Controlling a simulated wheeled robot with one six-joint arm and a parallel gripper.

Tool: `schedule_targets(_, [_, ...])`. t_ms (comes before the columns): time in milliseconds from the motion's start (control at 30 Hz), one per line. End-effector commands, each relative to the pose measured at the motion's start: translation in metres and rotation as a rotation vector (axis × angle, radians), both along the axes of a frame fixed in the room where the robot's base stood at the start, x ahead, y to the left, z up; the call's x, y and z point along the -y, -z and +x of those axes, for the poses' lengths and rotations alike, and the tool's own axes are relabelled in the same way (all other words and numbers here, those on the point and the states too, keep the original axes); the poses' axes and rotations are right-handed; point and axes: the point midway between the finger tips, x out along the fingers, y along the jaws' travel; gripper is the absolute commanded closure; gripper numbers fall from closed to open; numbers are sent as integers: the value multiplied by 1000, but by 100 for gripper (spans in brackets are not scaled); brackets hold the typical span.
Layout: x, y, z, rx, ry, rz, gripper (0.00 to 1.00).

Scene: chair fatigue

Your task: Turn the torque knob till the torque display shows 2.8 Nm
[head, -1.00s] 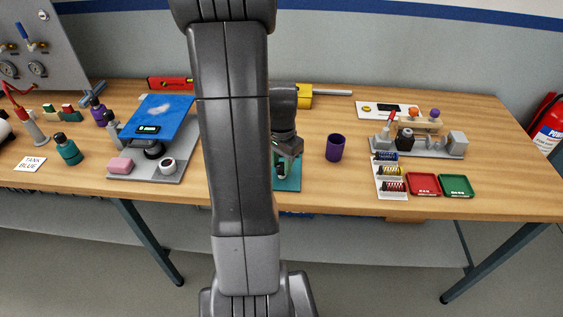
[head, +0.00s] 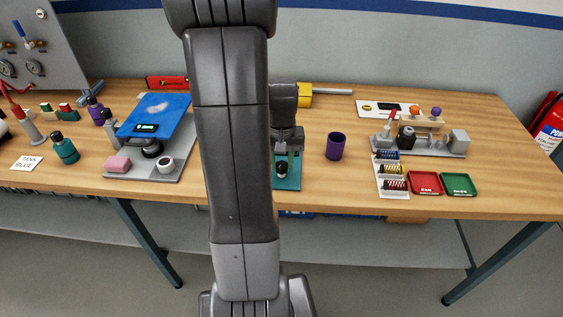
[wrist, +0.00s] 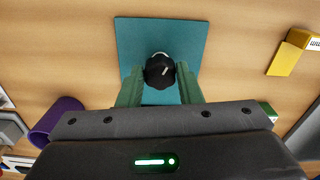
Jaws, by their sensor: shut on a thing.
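The torque knob (wrist: 160,71) is black and round with a white mark on top, near the middle of a teal plate (wrist: 195,40) in the wrist view. My gripper (wrist: 160,80) has its green fingers on either side of the knob and is shut on it. In the head view my gripper (head: 284,160) points down over the same plate (head: 288,184), and the dark knob (head: 282,169) shows below it. I cannot make out a torque display reading; my arm hides the area left of the plate.
A purple cup (head: 335,147) stands close to the right of the plate. A yellow object (head: 305,95) lies behind. A blue-topped stand (head: 165,112) is to the left. Red (head: 425,183) and green (head: 459,184) trays lie further right. Bare table surrounds the plate.

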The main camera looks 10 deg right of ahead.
Motion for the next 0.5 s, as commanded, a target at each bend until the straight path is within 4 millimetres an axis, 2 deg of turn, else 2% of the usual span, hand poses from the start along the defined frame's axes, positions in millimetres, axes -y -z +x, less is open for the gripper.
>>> schedule_targets(500, [1, 0, 1, 3, -444, -1, 91])
